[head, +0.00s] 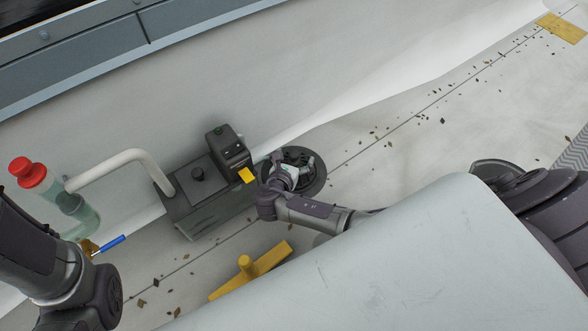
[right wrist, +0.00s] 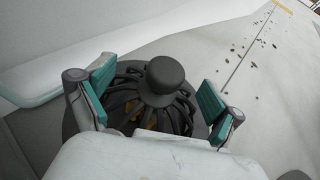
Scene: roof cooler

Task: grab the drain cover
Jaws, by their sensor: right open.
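The drain cover (right wrist: 166,82) is a dark, ribbed dome with a round knob on top, set in a flat dark ring on the roof. In the head view the drain cover (head: 298,158) is partly hidden by my right gripper (head: 281,174), which is over it. In the right wrist view my right gripper (right wrist: 158,100) is open, with a teal-padded finger on either side of the dome and knob. I cannot tell whether the fingers touch it. My left arm enters at the lower left of the head view, but its fingers are not visible.
A dark grey box unit (head: 205,205) with a white pipe (head: 120,160) stands left of the drain. A yellow T-shaped piece (head: 250,272) lies in front. Dry leaves scatter the roof. A pale panel covers the lower right.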

